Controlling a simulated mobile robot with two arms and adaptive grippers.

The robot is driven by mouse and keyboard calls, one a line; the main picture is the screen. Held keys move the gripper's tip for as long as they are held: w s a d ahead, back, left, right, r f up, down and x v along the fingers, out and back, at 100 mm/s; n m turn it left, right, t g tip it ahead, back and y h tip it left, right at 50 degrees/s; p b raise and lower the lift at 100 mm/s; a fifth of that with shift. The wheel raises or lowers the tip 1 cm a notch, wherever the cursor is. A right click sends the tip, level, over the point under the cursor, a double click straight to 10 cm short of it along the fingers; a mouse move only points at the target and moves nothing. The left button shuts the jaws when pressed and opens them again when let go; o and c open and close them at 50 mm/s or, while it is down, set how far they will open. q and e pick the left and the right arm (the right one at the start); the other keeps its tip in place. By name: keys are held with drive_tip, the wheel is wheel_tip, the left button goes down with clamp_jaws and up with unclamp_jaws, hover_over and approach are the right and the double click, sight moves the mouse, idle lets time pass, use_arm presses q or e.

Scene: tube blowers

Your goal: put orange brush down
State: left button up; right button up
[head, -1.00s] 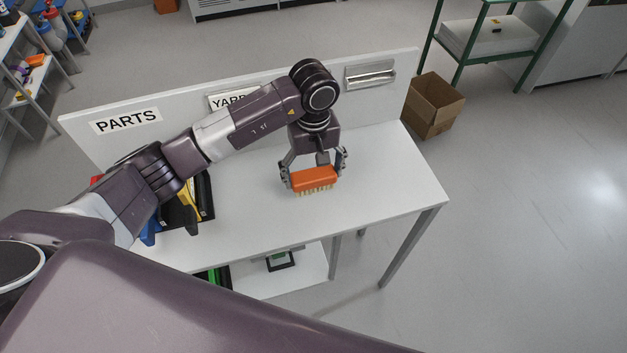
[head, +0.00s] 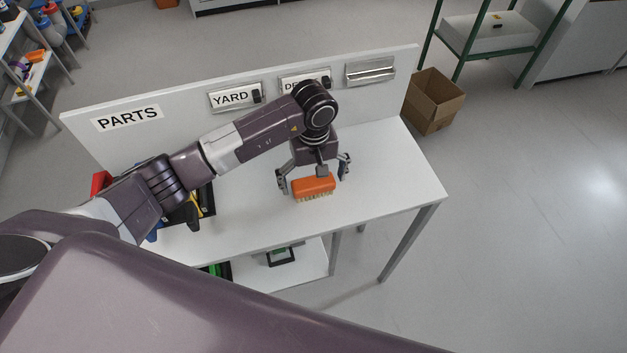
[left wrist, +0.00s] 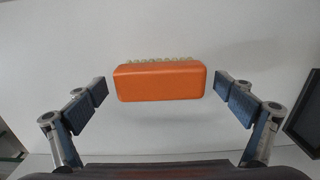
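The orange brush (head: 313,187) rests on the white table (head: 385,170), its pale bristles toward the front edge in the head view. In the left wrist view the orange brush (left wrist: 160,80) lies between the two fingers with a gap on each side. My left gripper (head: 314,176) is open around the brush, and its blue finger pads (left wrist: 165,102) are apart from it. My right gripper is not in view.
A back panel with PARTS (head: 128,117) and YARD (head: 231,96) labels runs behind the table. A dark tray with coloured things (head: 205,198) stands left, partly behind my arm. A cardboard box (head: 433,103) is on the floor beyond the right end. The table's right side is clear.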

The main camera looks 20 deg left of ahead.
sight(314, 181)
use_arm(q)
drive_tip(key=shift+r, duration=0.1)
drive_tip(key=shift+r+p, duration=0.2)
drive_tip(key=shift+p, duration=0.1)
wheel_tip(314, 181, up, 12)
drive_tip(key=b, duration=0.4)
drive_tip(key=shift+f, duration=0.15)
